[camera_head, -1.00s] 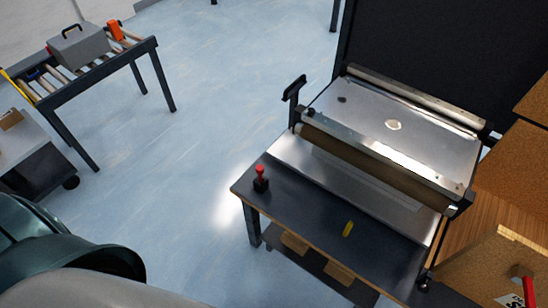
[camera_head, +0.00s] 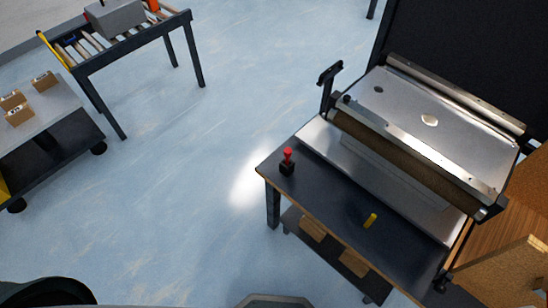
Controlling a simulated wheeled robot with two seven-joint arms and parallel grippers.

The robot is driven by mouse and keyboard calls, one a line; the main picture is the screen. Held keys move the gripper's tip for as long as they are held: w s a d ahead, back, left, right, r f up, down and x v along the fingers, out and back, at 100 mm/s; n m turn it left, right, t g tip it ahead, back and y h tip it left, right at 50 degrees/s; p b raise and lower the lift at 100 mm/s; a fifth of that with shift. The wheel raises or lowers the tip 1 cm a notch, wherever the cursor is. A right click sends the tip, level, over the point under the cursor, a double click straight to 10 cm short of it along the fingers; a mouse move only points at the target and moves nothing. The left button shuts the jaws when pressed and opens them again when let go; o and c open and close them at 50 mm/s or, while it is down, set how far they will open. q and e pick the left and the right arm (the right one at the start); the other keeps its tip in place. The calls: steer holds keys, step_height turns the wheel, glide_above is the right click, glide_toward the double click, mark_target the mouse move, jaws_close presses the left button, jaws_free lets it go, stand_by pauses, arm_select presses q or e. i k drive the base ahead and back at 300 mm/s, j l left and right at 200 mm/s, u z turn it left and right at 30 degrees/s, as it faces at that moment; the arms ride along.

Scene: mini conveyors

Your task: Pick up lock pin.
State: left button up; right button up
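A small yellow pin-like piece (camera_head: 370,220) lies on the dark top of the workbench (camera_head: 325,205), toward its front right. A small piece with a red knob and black base (camera_head: 287,161) stands upright near the left corner of the same bench. The frames do not settle which of these is the lock pin; the yellow piece looks most like a pin. Neither of my grippers is in view. Only dark parts, probably my own body, show at the bottom edge.
A metal press-like machine (camera_head: 420,125) with a roller fills the bench's back. Cardboard boxes (camera_head: 505,270) stand at the right. A roller conveyor table (camera_head: 130,45) and a cart with small boxes (camera_head: 55,105) stand at the left. The blue floor (camera_head: 180,200) between is clear.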

mark_target(288, 152)
steer(key=j+z, duration=0.1)
steer(key=z, duration=0.35)
steer(key=i+j+z, duration=0.1)
steer(key=z, duration=0.35)
steer(key=j+z, duration=0.2)
steer(key=z, duration=0.25)
steer(key=j+z, duration=0.2)
steer(key=z, duration=0.25)
steer(key=j+z, duration=0.15)
steer(key=j, duration=0.25)
steer(key=k+j+z, duration=0.15)
steer(key=j, duration=0.25)
steer(key=j+z, duration=0.15)
steer(key=j, duration=0.25)
steer(key=k+j+z, duration=0.2)
steer(key=j, duration=0.7)
steer(key=k, duration=0.1)
